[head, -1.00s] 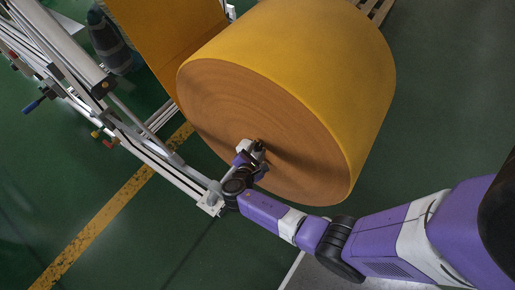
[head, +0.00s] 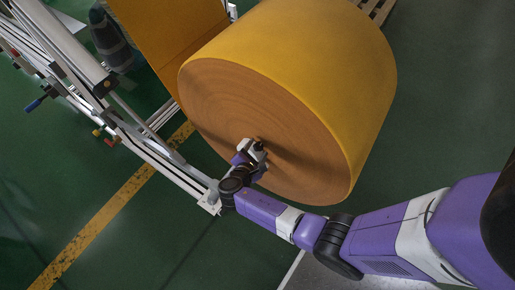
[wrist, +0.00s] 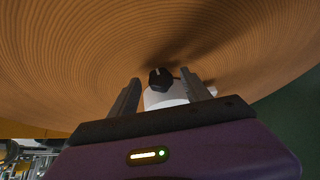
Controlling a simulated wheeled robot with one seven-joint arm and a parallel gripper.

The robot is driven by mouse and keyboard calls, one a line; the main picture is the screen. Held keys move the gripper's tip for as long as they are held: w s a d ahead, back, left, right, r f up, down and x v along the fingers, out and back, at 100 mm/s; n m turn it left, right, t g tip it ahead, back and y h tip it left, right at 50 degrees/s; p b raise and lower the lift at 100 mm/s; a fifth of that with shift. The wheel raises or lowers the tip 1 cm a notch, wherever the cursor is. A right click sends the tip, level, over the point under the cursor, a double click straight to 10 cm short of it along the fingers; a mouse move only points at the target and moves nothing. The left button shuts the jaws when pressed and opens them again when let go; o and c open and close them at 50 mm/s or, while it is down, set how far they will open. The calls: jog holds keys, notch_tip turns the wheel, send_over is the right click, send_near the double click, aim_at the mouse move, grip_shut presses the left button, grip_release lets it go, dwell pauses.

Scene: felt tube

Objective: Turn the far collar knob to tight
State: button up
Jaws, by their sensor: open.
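A large roll of yellow-orange felt (head: 300,70) shows its round, brown-orange end face in the head view. A black knob (wrist: 160,78) with a pale mark on it stands in front of that end face in the wrist view. A white collar part (wrist: 164,97) is just below it. My gripper (wrist: 161,81) is open, with one finger on each side of the knob; gaps show, and contact cannot be made out. In the head view my gripper (head: 259,147) is at the middle of the end face and hides most of the collar. I cannot tell which collar this is.
A metal frame (head: 150,150) with rails runs from the upper left to beside my wrist. Small coloured handles (head: 100,135) sit on it. An orange felt sheet (head: 165,35) hangs behind the roll. The green floor (head: 440,110) is clear at right.

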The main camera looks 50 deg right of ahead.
jog(key=p+v, duration=0.1)
jog(key=v, duration=0.6)
dwell(0.5)
